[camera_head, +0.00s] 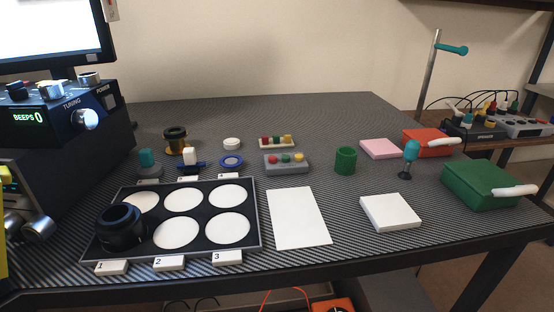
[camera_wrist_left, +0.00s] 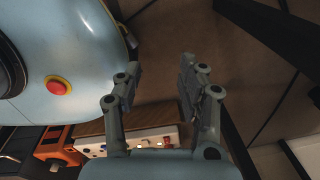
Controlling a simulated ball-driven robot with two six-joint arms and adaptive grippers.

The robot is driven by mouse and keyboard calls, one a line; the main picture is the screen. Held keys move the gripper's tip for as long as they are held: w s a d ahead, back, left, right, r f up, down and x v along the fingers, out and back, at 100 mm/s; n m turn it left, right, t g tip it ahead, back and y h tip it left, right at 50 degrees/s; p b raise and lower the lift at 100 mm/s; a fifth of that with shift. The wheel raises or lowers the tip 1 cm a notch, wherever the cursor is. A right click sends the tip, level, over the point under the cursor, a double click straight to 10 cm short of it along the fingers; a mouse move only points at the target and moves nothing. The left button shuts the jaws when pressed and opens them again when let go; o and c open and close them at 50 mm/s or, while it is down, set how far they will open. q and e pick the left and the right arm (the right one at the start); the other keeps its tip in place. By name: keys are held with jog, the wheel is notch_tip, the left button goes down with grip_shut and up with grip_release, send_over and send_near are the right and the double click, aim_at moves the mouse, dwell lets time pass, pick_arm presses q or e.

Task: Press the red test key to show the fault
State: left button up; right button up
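A grey key box (camera_head: 287,168) stands on the striped table in the head view, near the middle. It has coloured keys on top, with the red key (camera_head: 270,159) at its left end. Nothing touches the box. My left gripper (camera_wrist_left: 160,75) shows only in the left wrist view. Its two fingers are apart with nothing between them, and it is away from the table top. My right gripper is in neither view. A dark instrument (camera_head: 50,118) at the left reads "BEEPS 0".
A black tray (camera_head: 254,250) with white discs and a black lens part (camera_head: 120,226) lies left of a white sheet (camera_head: 298,218). A green cup (camera_head: 345,160) stands right of the key box.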

pick_arm(q)
jog(key=shift+w, duration=0.25)
grip_shut()
jog(key=shift+s, duration=0.1)
dwell(1.3)
